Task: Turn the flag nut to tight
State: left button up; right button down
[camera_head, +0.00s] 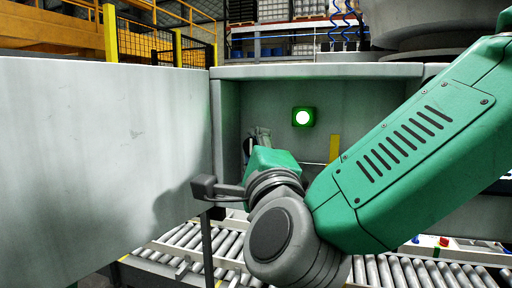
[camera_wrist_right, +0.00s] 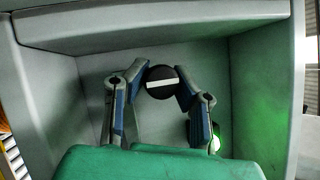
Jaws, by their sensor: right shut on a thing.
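My right gripper (camera_head: 257,138) reaches into a grey recess; its wrist and arm hide much of it in the head view. In the right wrist view, its two fingers (camera_wrist_right: 161,82) close from both sides on a round black part with a pale bar across its face, which I take for the flag nut (camera_wrist_right: 161,90). The pale bar lies nearly level in that view. The fingertips touch or nearly touch the nut's edges. The nut cannot be made out in the head view. My left gripper is not in view.
The recess (camera_head: 225,100) has a grey frame and a large grey panel (camera_head: 100,150) to its left. A lit green lamp (camera_head: 303,117) and a yellow strip (camera_head: 334,148) are on its back wall. A roller conveyor (camera_head: 385,272) runs below.

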jog(key=shift+s+a+f+n, duration=0.1)
jog(key=shift+n, duration=0.2)
jog(key=n+g, duration=0.2)
jog(key=n, duration=0.1)
jog(key=shift+n+y, duration=0.4)
jog(key=n+g, duration=0.2)
jog(key=n, duration=0.1)
jog(key=shift+s+f+n+g+h, duration=0.1)
jog(key=shift+f+n+g+h, duration=0.05)
jog(key=shift+n+g+h, duration=0.2)
jog(key=n+g+h, duration=0.2)
jog(key=n, duration=0.1)
jog(key=shift+a+f+n+h, duration=0.15)
jog(key=shift+f+n+h, duration=0.05)
jog(key=shift+n+h, duration=0.05)
jog(key=shift+n+g+h, duration=0.75)
jog(key=shift+n+h, duration=0.15)
jog(key=shift+n, duration=0.2)
jog(key=c, duration=1.6)
grip_release()
jog(key=shift+o, duration=0.2)
jog(key=shift+r, duration=0.2)
